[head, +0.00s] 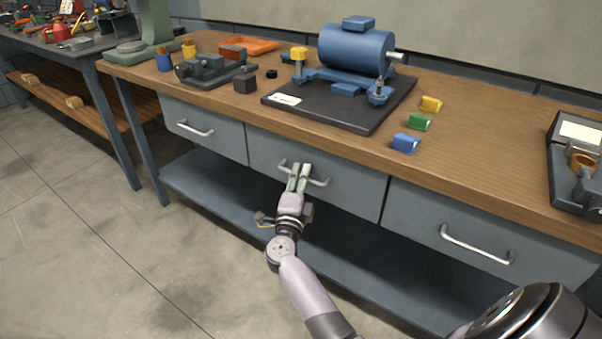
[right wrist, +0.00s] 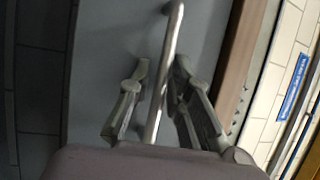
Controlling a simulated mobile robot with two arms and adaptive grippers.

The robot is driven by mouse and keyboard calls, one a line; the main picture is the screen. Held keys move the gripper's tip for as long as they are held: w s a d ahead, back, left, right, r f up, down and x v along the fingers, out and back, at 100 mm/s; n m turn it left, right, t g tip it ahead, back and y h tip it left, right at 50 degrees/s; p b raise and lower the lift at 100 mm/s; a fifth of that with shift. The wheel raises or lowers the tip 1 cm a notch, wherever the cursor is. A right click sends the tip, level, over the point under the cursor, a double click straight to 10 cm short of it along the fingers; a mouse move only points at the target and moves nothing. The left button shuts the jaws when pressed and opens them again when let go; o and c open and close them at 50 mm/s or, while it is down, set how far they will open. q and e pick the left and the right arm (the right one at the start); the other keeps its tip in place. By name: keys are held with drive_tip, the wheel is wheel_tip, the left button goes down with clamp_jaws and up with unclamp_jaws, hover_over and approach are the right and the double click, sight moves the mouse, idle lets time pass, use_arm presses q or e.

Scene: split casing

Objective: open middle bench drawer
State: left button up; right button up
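The middle bench drawer (head: 352,186) has a grey front with a pale bar handle (head: 319,182) and is shut, flush with the drawers beside it. My right gripper (head: 300,167) is at this handle, its fingertips overlapping the bar in the head view. In the right wrist view the handle bar (right wrist: 170,45) runs between the two fingers of the right gripper (right wrist: 161,68). The fingers stand apart, with a gap on each side of the bar. My left gripper is not in view.
A left drawer (head: 222,132) and a right drawer (head: 425,225) flank the middle one, both shut. A lower shelf (head: 215,180) runs below. On the wooden benchtop (head: 465,120) stand a blue motor casing (head: 355,50), small coloured blocks and a vise (head: 210,68).

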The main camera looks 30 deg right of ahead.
drive_tip(key=shift+c, duration=0.2)
clamp_jaws()
idle(0.5)
